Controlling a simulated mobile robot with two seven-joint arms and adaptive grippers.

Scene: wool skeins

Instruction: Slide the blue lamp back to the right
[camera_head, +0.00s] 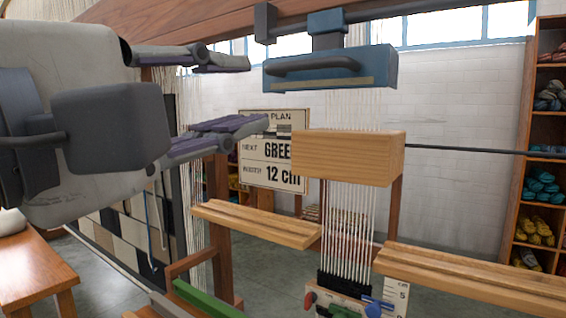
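The blue lamp (340,70) hangs from a dark rail at the top middle. It is a blue box with a dark handle along its front and a pale strip below. My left gripper (257,93) comes in from the left with its two fingers spread apart and nothing between them. In the picture, its upper fingertip is close to the left end of the lamp; I cannot tell whether they touch. My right gripper is not in view.
The dark rail (430,7) runs on to the right of the lamp and looks clear there. Below hang pale warp threads (346,215) and a wooden block (345,158). A plan sign (258,180) stands behind. Shelves with wool skeins (541,185) stand at the right.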

